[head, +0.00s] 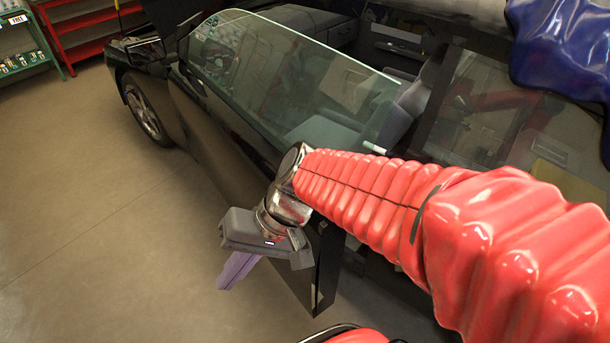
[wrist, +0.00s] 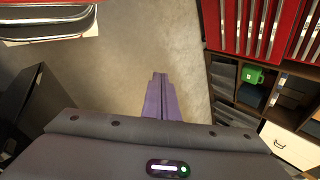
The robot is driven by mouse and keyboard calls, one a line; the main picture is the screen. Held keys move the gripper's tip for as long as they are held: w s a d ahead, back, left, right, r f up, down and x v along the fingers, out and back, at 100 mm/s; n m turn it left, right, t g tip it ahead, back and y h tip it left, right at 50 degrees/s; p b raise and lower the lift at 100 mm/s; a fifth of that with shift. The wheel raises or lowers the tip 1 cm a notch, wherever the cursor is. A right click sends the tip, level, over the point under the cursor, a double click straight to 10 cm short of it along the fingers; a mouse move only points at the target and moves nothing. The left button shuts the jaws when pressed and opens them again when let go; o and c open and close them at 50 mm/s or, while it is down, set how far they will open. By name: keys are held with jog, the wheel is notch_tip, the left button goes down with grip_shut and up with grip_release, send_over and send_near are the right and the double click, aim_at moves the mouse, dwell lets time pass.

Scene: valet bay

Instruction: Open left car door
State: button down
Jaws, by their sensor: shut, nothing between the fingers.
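The black car's door (head: 235,145), with its large clear window (head: 285,75), stands swung out from the body. Its rear edge is apart from the car, and a seat (head: 425,85) shows behind it. My gripper (head: 232,275) is beside the door's rear end, on its outer side, with its purple fingers pointing down and left. In the wrist view the fingers (wrist: 160,95) are together and empty above bare floor. Whether the gripper body touches the door is unclear. My red-sleeved arm hides part of the door's rear edge and any handle there.
The floor (head: 90,220) left of the car is clear. A green shelf (head: 25,55) and a red rack (head: 85,35) stand at the far left. The wrist view shows a cabinet with a green mug (wrist: 253,75) and a white drawer (wrist: 290,140).

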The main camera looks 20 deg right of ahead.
jog(key=d+r+n+t+h, duration=0.1)
jog(key=d+r+t+h, duration=0.4)
jog(key=d, duration=0.9)
notch_tip(320, 180, up, 2)
jog(key=shift+w+r+n+h, duration=0.1)
jog(key=shift+w+n+h, duration=0.25)
jog(key=shift+h, duration=0.75)
jog(key=shift+s+a, duration=0.15)
